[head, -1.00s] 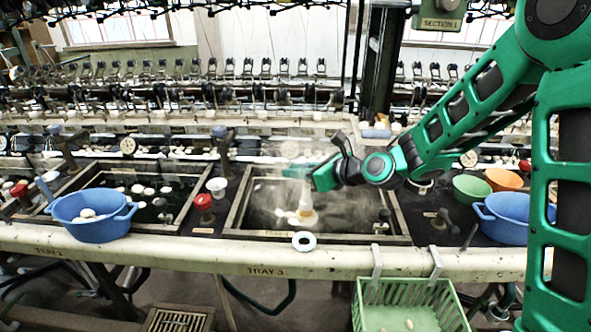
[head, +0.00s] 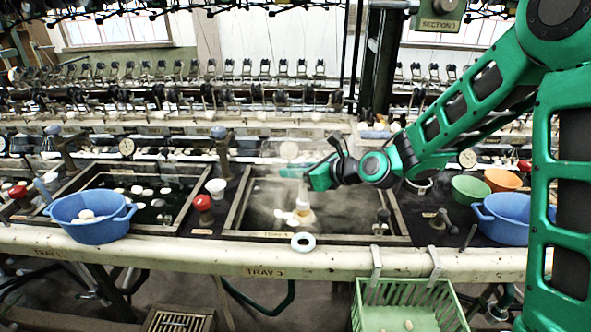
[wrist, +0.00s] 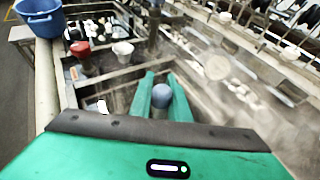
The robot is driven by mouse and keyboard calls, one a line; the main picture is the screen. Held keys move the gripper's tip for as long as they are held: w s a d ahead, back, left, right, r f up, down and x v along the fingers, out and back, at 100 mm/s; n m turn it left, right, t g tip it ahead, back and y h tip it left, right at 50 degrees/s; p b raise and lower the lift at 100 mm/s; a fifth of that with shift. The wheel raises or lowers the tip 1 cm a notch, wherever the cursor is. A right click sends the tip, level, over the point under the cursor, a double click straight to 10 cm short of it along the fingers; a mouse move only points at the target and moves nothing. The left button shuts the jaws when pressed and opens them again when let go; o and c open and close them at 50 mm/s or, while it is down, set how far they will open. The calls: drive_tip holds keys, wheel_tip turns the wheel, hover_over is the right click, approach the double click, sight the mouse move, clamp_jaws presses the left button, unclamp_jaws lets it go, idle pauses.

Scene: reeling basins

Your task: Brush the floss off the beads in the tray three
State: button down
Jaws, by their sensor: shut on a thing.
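My gripper (head: 300,172) is shut on a pale upright brush (head: 303,197), over the middle of tray three (head: 232,212). In the wrist view my gripper (wrist: 160,90) has the brush's rounded blue-grey top (wrist: 160,97) between its green fingers. The brush's lower end widens and reaches down to the water in the tray; I cannot tell whether it touches anything. A few pale beads or floss (head: 280,213) show beside its foot. Steam blurs the tray, so beads and floss cannot be told apart.
A blue basin (head: 92,230) stands front left beside another tray with white pieces. A green crate (head: 405,300) hangs in front. A red-topped knob (head: 203,203) and white cup (head: 216,188) stand left of tray three.

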wheel_tip(320, 180, up, 11)
drive_tip(key=shift+w+d, duration=0.3)
drive_tip(key=shift+d, duration=0.15)
idle(1.7)
idle(0.4)
idle(1.1)
